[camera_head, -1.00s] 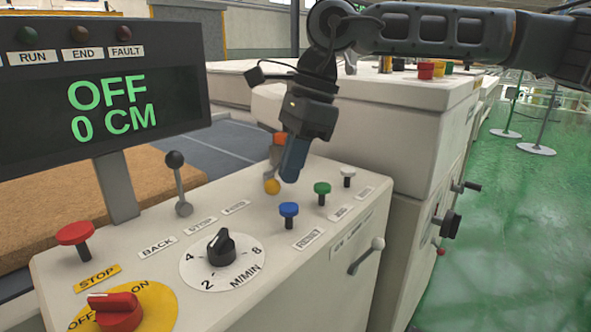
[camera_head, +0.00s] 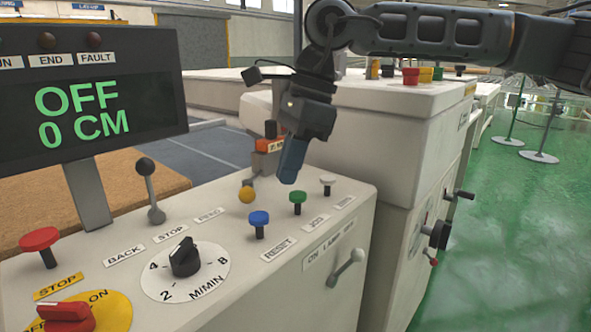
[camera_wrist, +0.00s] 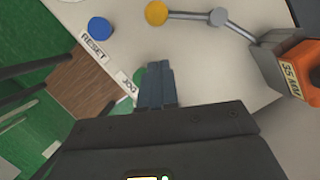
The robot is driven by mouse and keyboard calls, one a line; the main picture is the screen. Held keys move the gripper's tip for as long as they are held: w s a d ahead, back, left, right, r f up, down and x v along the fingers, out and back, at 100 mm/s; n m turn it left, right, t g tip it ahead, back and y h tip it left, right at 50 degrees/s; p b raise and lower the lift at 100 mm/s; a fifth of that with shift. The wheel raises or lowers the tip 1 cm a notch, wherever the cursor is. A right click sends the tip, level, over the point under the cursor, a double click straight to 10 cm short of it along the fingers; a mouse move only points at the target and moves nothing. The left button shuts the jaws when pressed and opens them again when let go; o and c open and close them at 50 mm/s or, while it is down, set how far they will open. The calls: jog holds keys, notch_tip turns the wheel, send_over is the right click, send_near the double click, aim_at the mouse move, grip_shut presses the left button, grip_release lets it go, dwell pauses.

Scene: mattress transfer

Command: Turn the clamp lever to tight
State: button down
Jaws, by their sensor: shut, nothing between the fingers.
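My gripper (camera_head: 288,176) points down over the back right part of the white console, its fingers together and empty. In the wrist view its fingertips (camera_wrist: 156,68) are near the JOG label, with clear panel between them and a yellow ball knob (camera_wrist: 156,13). This knob (camera_head: 248,195) ends a grey lever (camera_wrist: 190,16) with a round pivot beside an orange block (camera_wrist: 302,72) marked 35 MM. A second lever (camera_head: 345,268), grey with a ball end, slants on the console's side below a label I cannot fully read. No label shows which one is the clamp lever.
A black dial (camera_head: 185,258), a black-knobbed lever (camera_head: 151,190) and a red stop button (camera_head: 40,245) are further left. The display (camera_head: 85,110) reads OFF, 0 CM. A white cabinet (camera_head: 405,150) stands behind.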

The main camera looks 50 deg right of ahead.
jog(key=p+v, duration=0.1)
jog(key=v, duration=0.9)
jog(key=shift+s, duration=0.25)
